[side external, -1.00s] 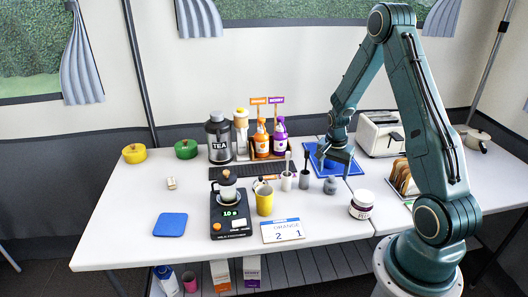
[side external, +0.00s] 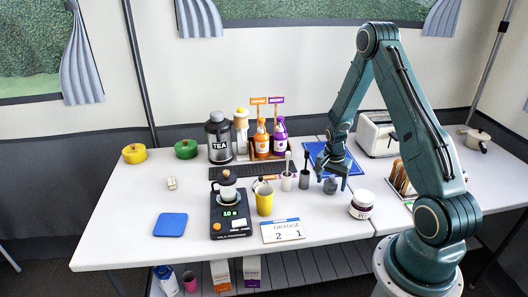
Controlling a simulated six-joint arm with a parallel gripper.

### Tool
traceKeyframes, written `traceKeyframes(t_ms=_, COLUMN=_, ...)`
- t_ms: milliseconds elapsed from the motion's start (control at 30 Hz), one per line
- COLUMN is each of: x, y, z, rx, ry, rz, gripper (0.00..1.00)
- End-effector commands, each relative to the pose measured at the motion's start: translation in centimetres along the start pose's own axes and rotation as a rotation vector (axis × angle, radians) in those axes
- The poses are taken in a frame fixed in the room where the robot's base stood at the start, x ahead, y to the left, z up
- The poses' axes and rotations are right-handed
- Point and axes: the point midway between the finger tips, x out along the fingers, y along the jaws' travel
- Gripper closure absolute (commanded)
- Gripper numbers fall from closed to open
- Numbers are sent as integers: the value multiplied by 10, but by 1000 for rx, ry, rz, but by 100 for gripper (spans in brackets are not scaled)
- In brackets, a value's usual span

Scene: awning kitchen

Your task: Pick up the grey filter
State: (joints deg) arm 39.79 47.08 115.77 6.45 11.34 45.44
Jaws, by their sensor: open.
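A small rounded grey item (side external: 330,187), which I take to be the grey filter, stands on the white table right of the two upright brush-like tools. My gripper (side external: 332,180) points down over it with its fingers apart. One finger is on its left and the other on its right in this view. I cannot tell whether the fingers touch it. Its upper part is partly hidden by the gripper.
A dark grey upright tool (side external: 304,178) and a white one (side external: 286,180) stand close left. A blue mat (side external: 355,166) lies behind. A yellow cup (side external: 265,203) and flip card (side external: 282,230) are front left.

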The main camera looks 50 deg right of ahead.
Motion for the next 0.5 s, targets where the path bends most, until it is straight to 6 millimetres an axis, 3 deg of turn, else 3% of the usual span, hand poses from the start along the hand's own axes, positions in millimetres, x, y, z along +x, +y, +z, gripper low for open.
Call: traceKeyframes(t_ms=500, x=1, y=0, z=0, rx=0, ry=0, rz=-1, gripper=30)
